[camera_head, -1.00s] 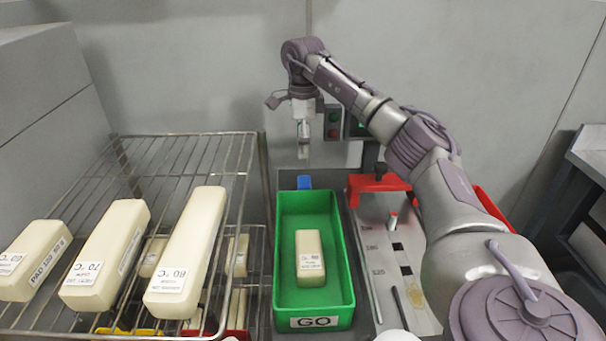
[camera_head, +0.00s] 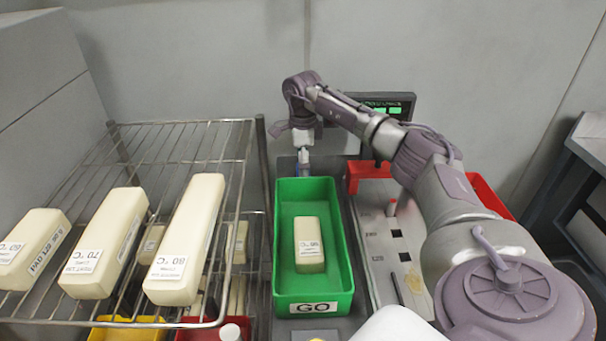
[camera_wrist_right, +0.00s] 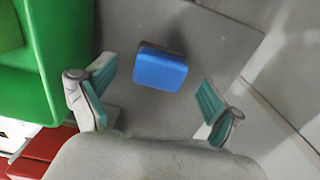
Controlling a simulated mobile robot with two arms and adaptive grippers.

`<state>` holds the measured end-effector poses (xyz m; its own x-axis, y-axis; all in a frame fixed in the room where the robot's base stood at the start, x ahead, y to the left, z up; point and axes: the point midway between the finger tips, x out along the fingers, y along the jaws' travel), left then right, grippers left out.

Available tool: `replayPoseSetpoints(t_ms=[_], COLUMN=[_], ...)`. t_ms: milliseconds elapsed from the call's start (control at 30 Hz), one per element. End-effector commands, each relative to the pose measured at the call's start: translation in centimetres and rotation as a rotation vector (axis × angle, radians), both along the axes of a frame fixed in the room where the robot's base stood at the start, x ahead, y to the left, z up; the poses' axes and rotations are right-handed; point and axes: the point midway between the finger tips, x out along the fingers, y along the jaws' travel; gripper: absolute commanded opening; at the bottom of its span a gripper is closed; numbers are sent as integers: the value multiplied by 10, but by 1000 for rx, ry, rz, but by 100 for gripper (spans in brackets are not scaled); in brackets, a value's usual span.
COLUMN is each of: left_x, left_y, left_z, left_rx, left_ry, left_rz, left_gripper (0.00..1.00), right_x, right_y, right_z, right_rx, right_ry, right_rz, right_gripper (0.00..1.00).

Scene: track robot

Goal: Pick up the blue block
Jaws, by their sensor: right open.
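The blue block (camera_wrist_right: 161,69) lies on a grey surface in the right wrist view, a little beyond and between the fingertips. In the head view it is almost wholly hidden behind my right gripper (camera_head: 304,163). My right gripper, also in the right wrist view (camera_wrist_right: 155,84), is open with its teal-padded fingers on either side of the space before the block. Nothing is between the pads, and they appear apart from the block. My left gripper is not in view.
A green bin (camera_head: 342,255) marked GO stands just in front, holding a cream block (camera_head: 308,240). A wire rack (camera_head: 240,180) with several long cream blocks is at left. A red fixture (camera_head: 358,172) on a metal plate is right of the bin. A grey wall stands behind.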

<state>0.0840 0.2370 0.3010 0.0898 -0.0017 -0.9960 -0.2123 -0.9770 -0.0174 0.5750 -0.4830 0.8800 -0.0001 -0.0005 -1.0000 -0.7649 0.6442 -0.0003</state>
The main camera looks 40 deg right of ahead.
Motion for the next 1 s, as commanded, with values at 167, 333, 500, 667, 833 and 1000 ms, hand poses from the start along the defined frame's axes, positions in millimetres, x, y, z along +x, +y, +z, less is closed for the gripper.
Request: replayPoseSetpoints(t_ms=[167, 333, 500, 667, 833, 1000], left_x=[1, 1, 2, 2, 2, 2], left_y=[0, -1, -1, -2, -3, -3], left_z=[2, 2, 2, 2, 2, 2], left_rx=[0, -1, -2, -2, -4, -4], left_ry=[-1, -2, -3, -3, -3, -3], left_rz=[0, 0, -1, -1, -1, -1], left_gripper=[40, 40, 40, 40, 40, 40], right_x=[-1, -1, -1, -1, -1, -1], right_y=[0, 0, 0, 0, 0, 0], right_z=[-23, -27, -26, -26, -26, -27], right_rx=[1, 0, 0, 0, 0, -1], right_ry=[1, 0, 0, 0, 0, 1], right_rz=[0, 0, 0, 0, 0, 0], right_gripper=[92, 92, 83, 57, 28, 23])
